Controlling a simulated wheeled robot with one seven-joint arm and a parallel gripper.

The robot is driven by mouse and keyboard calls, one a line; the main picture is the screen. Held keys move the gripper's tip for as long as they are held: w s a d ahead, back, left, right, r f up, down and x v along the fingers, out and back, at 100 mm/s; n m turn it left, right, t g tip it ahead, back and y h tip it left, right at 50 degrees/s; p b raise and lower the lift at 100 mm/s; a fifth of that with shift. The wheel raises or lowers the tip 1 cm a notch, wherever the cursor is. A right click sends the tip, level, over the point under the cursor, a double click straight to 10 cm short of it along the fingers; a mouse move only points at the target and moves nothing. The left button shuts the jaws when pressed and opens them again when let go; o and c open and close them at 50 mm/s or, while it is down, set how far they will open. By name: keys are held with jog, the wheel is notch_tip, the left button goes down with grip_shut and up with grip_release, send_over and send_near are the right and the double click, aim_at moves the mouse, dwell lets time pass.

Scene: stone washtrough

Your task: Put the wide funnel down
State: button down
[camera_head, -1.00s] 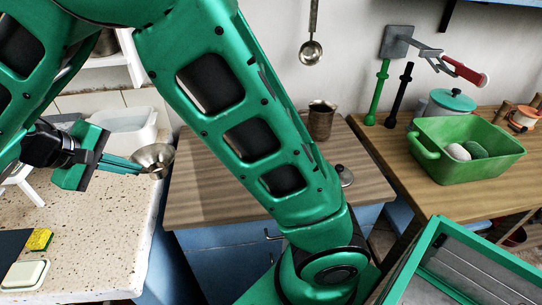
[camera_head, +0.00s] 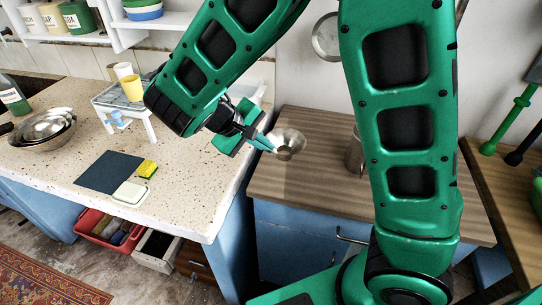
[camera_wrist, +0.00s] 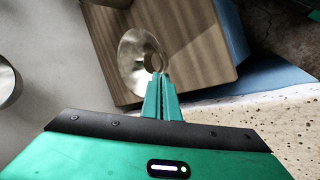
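The wide funnel (camera_head: 290,141) is a shiny metal cone, seen in the head view in front of my gripper (camera_head: 266,143). In the wrist view the funnel (camera_wrist: 134,62) shows at the tips of my gripper (camera_wrist: 160,80). The green fingers are close together on the funnel's narrow part and hold it. In the head view the funnel appears over the left part of the wooden worktop (camera_head: 305,190). I cannot tell how high above the worktop it is. My fingers hide part of the funnel.
The speckled stone counter (camera_head: 195,185) lies to the left, with a sponge (camera_head: 147,169), a dark mat (camera_head: 108,172), a white stand (camera_head: 120,100) and metal bowls (camera_head: 44,130). A metal mug (camera_head: 354,152) stands on the worktop, partly behind my arm. The worktop's front area is clear.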

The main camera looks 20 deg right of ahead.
aim_at(284, 150)
jog(key=shift+d+f, duration=0.65)
jog(key=shift+d, duration=0.3)
jog(key=shift+f, duration=1.9)
jog(key=shift+f, duration=0.1)
jog(key=c, duration=2)
grip_release()
jog(key=shift+c, duration=0.2)
